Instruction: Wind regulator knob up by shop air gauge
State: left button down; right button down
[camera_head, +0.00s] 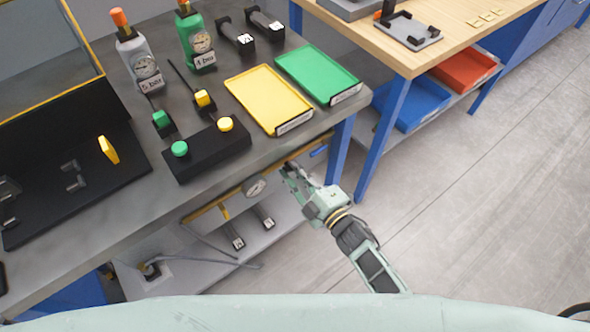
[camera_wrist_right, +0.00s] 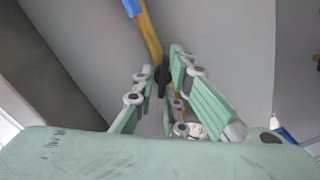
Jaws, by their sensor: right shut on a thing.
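The shop air gauge (camera_head: 255,188) is a round white dial under the front edge of the grey workbench. It sits along a yellow air pipe (camera_head: 208,210), which also shows in the wrist view (camera_wrist_right: 150,38). My right gripper (camera_head: 290,172) is at this pipe, to the right of the gauge. In the right wrist view its green-padded fingers (camera_wrist_right: 163,78) are shut on a small dark part at the pipe, which I take to be the regulator knob (camera_wrist_right: 161,74). The fingers hide most of it. My left gripper is out of view.
On the bench (camera_head: 210,112) are a yellow tray (camera_head: 268,97), a green tray (camera_head: 317,73), a black button box (camera_head: 207,150) and two gauged bottles. A lower shelf (camera_head: 190,262) lies below the pipe.

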jog(key=shift+d+f+m, duration=0.1)
jog(key=shift+f+m, duration=0.05)
jog(key=shift+m, duration=4)
jog(key=shift+f+m, duration=0.15)
jog(key=shift+m, duration=4)
jog(key=c, duration=1.8)
grip_release()
